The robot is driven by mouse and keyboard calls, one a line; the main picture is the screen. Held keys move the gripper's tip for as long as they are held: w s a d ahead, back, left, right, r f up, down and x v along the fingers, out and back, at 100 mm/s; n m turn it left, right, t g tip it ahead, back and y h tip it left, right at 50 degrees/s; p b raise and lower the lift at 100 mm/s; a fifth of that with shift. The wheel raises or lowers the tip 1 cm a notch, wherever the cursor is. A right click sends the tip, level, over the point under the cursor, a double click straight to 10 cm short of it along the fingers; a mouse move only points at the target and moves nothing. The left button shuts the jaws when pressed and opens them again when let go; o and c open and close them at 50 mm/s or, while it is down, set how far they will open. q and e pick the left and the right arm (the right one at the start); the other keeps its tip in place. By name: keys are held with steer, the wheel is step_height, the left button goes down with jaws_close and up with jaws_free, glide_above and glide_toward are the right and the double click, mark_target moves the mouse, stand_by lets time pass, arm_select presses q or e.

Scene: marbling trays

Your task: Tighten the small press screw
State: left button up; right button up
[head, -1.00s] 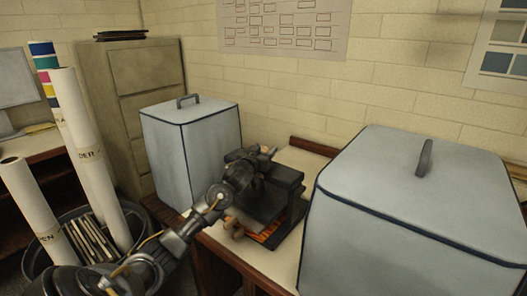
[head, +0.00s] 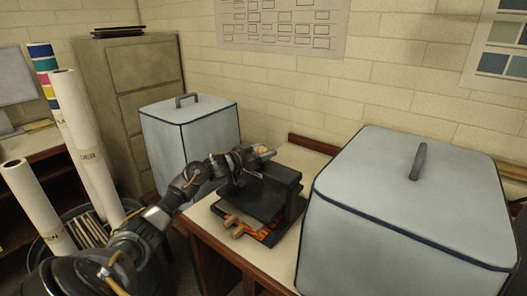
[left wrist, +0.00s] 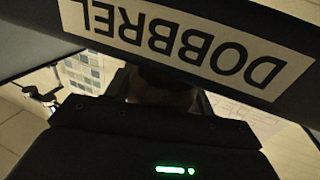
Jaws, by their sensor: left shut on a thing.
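The small press (head: 283,178) is a black frame on the bench, with a dark plate over an orange-edged base. My left gripper (head: 258,155) is at the top of the press, shut on the press screw; a pale tan bit of its handle (head: 264,150) shows by the fingers. The rest of the screw is hidden behind the gripper. In the left wrist view, a black beam with an upside-down DOBBREL label (left wrist: 190,35) lies close in front of the gripper, and the fingertips are too dark to make out. My right gripper is not in view.
A wooden knob (head: 232,222) sticks out at the press's front. Grey covered boxes stand close on both sides, one at left (head: 190,145) and a larger one at right (head: 405,215). Paper rolls (head: 88,150) stand in a bin at left. The bench (head: 210,222) is bare at its front edge.

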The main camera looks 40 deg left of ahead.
arm_select(q)
steer(key=shift+d+m+h, duration=0.1)
steer(key=shift+m+h, duration=0.4)
steer(key=shift+h, duration=0.3)
steer(key=o, duration=1)
steer(key=shift+s+f, duration=0.1)
steer(key=shift+s, duration=0.1)
steer(key=b+v, duration=0.2)
steer(key=v, duration=0.8)
steer(key=shift+s+r+b, duration=0.2)
steer(key=shift+r+b, duration=0.1)
steer(key=shift+b, duration=0.05)
